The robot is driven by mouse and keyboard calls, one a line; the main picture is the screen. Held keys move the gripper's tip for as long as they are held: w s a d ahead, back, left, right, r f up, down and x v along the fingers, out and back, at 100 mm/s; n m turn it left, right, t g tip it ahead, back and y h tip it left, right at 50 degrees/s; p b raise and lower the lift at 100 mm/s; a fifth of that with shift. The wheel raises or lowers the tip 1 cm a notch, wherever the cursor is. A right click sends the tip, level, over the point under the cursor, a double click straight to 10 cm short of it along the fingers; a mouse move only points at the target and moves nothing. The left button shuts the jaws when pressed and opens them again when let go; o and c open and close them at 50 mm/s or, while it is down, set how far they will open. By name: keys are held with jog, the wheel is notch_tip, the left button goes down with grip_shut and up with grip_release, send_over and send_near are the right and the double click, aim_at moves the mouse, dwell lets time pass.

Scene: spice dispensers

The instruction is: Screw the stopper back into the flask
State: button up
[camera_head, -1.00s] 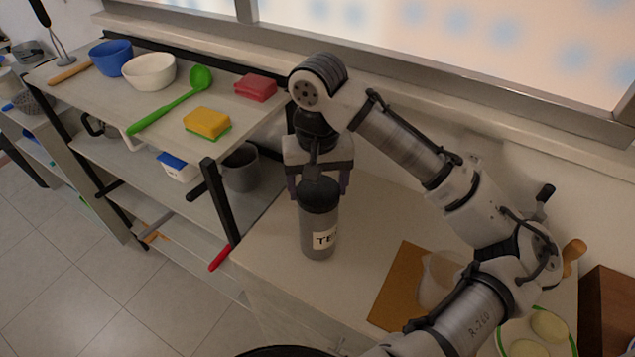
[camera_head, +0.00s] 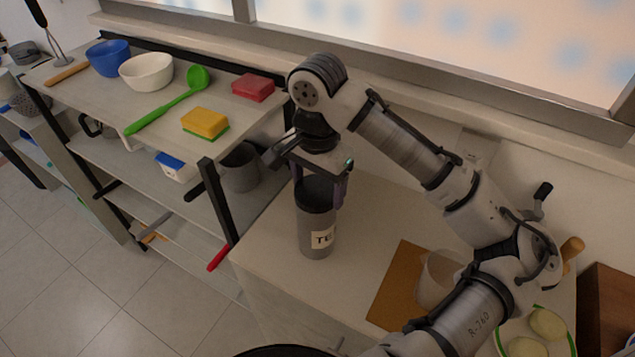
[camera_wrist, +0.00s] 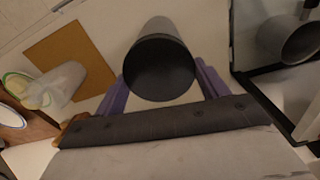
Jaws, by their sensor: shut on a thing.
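The flask (camera_head: 317,234) is a grey cylinder with a white label, of which "TE" can be read. It stands upright on the white counter near its left edge. The black stopper (camera_head: 314,190) is at the flask's mouth, and I cannot tell how deep it sits. In the wrist view the round stopper (camera_wrist: 160,70) fills the space between my purple fingers, with the grey flask body (camera_wrist: 161,28) behind it. My gripper (camera_head: 321,182) points down from above and is shut on the stopper. The hand partly hides the stopper's top in the head view.
A shelf with bowls, a green spoon (camera_head: 178,99) and sponges (camera_head: 205,123) stands left of the flask. A dark grey pot (camera_head: 239,168) is on its lower level. A brown board (camera_head: 397,287) and clear jug (camera_head: 437,278) are to the right. The counter between is clear.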

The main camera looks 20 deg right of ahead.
jog(key=m, duration=0.6)
jog(key=shift+m, duration=0.3)
jog(key=o, duration=1.1)
jog(key=shift+r, duration=0.1)
